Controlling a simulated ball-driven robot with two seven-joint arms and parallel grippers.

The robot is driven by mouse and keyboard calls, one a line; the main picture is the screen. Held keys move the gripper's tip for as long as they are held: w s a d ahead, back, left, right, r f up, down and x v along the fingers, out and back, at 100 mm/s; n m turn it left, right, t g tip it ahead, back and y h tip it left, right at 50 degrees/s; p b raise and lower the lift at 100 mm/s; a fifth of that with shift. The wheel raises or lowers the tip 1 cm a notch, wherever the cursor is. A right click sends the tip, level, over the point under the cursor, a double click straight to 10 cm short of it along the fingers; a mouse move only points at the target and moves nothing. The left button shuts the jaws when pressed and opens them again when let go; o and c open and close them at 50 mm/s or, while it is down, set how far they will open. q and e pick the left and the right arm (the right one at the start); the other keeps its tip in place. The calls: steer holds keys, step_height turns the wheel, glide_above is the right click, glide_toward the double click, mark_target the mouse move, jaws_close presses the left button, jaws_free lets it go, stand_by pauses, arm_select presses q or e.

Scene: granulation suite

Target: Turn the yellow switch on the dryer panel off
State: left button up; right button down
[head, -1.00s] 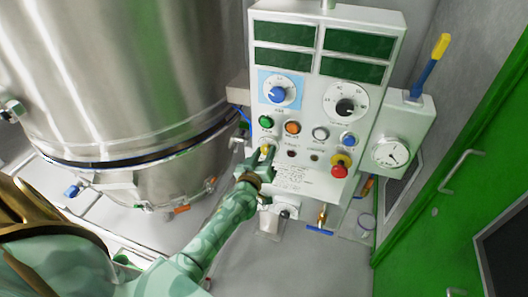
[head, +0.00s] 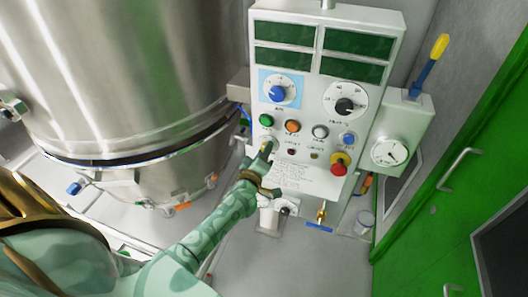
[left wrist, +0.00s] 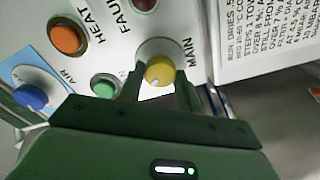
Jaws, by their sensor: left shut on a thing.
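The dryer panel (head: 300,165) is a white upright box with displays, dials and buttons. The yellow switch (left wrist: 160,71) is a round knob on a grey collar beside the word MAIN in the left wrist view. A pale mark shows on its lower left edge. In the head view my left gripper (head: 265,149) is at the panel's lower left and mostly covers the switch. My left gripper (left wrist: 160,84) is shut on the yellow switch, with one dark green finger on each side of it. My right gripper is in neither view.
A green button (head: 266,120), an orange button (head: 292,126) and a red emergency knob (head: 339,168) are near the switch. A steel vessel (head: 120,70) stands left of the panel. A gauge box (head: 391,151) with a yellow-tipped lever (head: 440,46) is at right.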

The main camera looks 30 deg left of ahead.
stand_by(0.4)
arm_select(q)
steer(key=o, duration=1)
steer(key=v, duration=1.6)
steer(key=shift+s+p, duration=0.2)
steer(key=shift+p, duration=0.1)
steer(key=shift+f, duration=0.1)
